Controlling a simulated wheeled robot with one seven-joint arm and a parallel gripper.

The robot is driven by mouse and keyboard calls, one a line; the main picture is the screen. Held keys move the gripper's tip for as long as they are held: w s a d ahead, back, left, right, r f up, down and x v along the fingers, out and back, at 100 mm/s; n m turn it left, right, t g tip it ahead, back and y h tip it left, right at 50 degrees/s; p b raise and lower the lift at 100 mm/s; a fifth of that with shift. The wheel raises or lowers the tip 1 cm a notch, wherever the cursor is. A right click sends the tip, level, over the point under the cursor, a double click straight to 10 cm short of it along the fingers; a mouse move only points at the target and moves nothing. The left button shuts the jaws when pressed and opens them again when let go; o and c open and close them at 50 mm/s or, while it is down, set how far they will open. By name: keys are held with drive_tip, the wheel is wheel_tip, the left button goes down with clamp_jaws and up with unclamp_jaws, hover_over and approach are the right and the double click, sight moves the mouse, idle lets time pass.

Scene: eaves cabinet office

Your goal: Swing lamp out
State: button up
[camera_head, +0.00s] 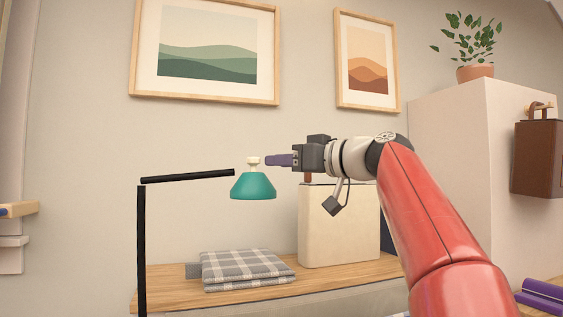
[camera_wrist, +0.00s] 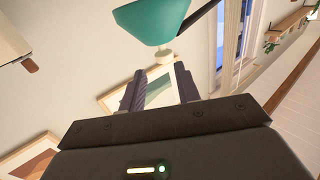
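The lamp has a teal shade (camera_head: 254,187) with a small cream knob (camera_head: 253,161) on top. A black lamp arm (camera_head: 188,177) runs left from near the shade to a black upright post (camera_head: 142,250). My gripper (camera_head: 268,160) points left at the knob's height, with its tips just right of it. In the wrist view, the fingers (camera_wrist: 160,76) are apart with nothing between them. The knob (camera_wrist: 165,56) is just beyond the fingertips, and the teal shade (camera_wrist: 150,20) is at the top. I cannot tell whether a fingertip touches the knob.
A wooden shelf (camera_head: 225,296) below holds a folded checked cloth (camera_head: 247,268) and a cream box (camera_head: 335,235). A white cabinet (camera_head: 450,180) with a potted plant (camera_head: 475,72) stands at the right. Two framed pictures (camera_head: 207,50) hang on the wall. The air left of the shade is open.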

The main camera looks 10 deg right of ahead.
drive_tip(key=m, duration=0.1)
drive_tip(key=d+m, duration=0.1)
drive_tip(key=m, duration=0.1)
drive_tip(key=shift+w, duration=0.3)
drive_tip(key=c, duration=0.5)
drive_tip(key=d+m, duration=0.1)
drive_tip(key=m, duration=0.2)
drive_tip(key=d+m, duration=0.1)
drive_tip(key=m, duration=0.3)
drive_tip(key=w+d+m, duration=0.1)
drive_tip(key=m, duration=0.2)
drive_tip(key=shift+d+r+m+t, duration=0.25)
drive_tip(key=shift+m+t, duration=0.05)
drive_tip(key=shift+t, duration=0.1)
clamp_jaws()
drive_tip(key=w+a+m+p, duration=0.1)
drive_tip(key=a, duration=0.1)
drive_tip(key=w+a+m+p, duration=0.1)
drive_tip(key=w+a, duration=0.1)
drive_tip(key=w+a+m+p, duration=0.1)
drive_tip(key=w+a, duration=0.1)
drive_tip(key=a, duration=0.1)
drive_tip(key=shift+r+h+p, duration=0.15)
drive_tip(key=shift+h+p, duration=0.15)
drive_tip(key=shift+s+a, duration=0.25)
drive_tip(key=shift+s, duration=0.2)
drive_tip(key=shift+s+m+t, duration=0.1)
drive_tip(key=shift+m+t, duration=0.2)
